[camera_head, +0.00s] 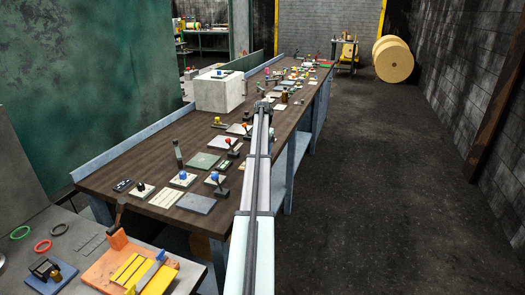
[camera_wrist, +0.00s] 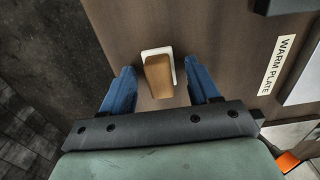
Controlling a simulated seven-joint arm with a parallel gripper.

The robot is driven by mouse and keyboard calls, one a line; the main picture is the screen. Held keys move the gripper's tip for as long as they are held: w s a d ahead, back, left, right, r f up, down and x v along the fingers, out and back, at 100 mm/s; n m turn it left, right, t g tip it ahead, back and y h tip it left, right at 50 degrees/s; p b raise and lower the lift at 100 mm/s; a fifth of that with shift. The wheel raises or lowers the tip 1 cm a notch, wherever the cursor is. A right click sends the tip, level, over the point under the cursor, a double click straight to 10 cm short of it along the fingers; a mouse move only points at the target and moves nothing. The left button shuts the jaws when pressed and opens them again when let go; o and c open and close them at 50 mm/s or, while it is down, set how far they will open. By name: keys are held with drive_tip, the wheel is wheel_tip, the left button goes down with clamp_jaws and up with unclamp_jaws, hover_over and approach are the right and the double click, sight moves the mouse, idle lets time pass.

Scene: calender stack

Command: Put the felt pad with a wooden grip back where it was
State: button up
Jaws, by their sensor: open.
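The felt pad with a wooden grip (camera_wrist: 158,72) is on the brown bench top in the wrist view. Its tan grip faces me, and a strip of white pad shows along two sides of it. My gripper (camera_wrist: 159,67) is open, with one blue finger on each side of the grip and a visible gap on both sides. In the head view my gripper (camera_head: 263,105) is at the far end of my arm, over the bench's right side. A small brown thing (camera_head: 283,98) beside it may be the same pad, too small to be sure.
A "WARM PLATE" label (camera_wrist: 277,65) lies to the right in the wrist view, beside a pale plate. The bench (camera_head: 150,165) carries many small tools and plates, and a pale block (camera_head: 218,93). The floor (camera_head: 380,180) on the right is clear.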

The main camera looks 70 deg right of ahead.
wheel_tip(320, 180, up, 12)
idle(0.5)
idle(0.5)
